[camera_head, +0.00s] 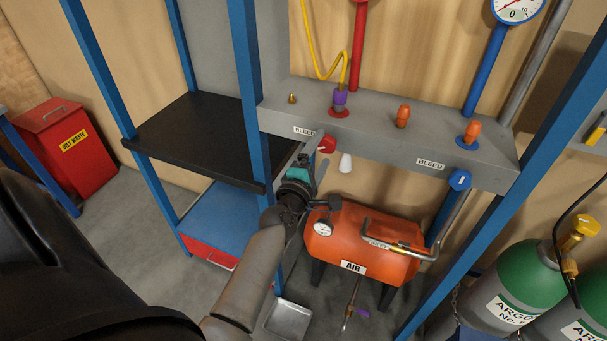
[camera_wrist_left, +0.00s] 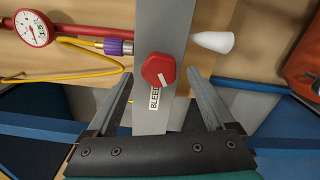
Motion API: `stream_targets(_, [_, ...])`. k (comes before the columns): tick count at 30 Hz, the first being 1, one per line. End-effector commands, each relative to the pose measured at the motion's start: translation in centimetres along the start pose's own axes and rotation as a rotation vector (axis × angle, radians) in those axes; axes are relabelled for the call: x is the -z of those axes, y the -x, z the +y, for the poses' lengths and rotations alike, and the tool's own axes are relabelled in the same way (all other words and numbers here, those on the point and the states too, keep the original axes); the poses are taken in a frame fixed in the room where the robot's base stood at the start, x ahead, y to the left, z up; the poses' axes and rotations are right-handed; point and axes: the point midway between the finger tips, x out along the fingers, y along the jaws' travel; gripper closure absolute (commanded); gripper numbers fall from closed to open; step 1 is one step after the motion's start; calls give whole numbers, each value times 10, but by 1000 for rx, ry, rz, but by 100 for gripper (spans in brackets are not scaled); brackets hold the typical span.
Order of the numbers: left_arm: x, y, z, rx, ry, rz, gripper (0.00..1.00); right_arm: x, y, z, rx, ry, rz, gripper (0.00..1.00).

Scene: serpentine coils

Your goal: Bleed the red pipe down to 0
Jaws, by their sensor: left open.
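The red bleed knob (camera_head: 327,144) is on the front face of the grey manifold (camera_head: 384,135), beside a BLEED label. The red pipe (camera_head: 358,45) rises from behind the manifold. In the left wrist view the red knob (camera_wrist_left: 158,70) lies just beyond and between the fingertips of my left gripper (camera_wrist_left: 158,82), which is open and empty. In the head view my left gripper (camera_head: 308,158) is close to the knob, just left of and below it. The red pipe's gauge (camera_wrist_left: 34,29) shows in the left wrist view; its reading is too small to tell. My right gripper is not in view.
A white cone (camera_head: 345,163) is below the manifold. An orange air tank (camera_head: 350,240) stands underneath. Blue posts (camera_head: 250,90) and green argon cylinders (camera_head: 520,275) flank the area.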

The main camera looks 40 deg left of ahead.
Motion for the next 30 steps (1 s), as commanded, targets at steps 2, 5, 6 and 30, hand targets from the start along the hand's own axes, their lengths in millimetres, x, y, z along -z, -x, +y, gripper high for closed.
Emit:
stream_targets(2, [0, 15, -1, 3, 0, 1, 13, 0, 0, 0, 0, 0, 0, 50])
stream_targets(5, [0, 34, -1, 3, 0, 1, 13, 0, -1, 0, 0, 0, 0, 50])
stream_targets(6, [0, 41, -1, 2, 1, 1, 13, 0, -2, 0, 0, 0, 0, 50])
stream_targets(30, [0, 132, 0, -1, 2, 0, 13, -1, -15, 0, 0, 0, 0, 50])
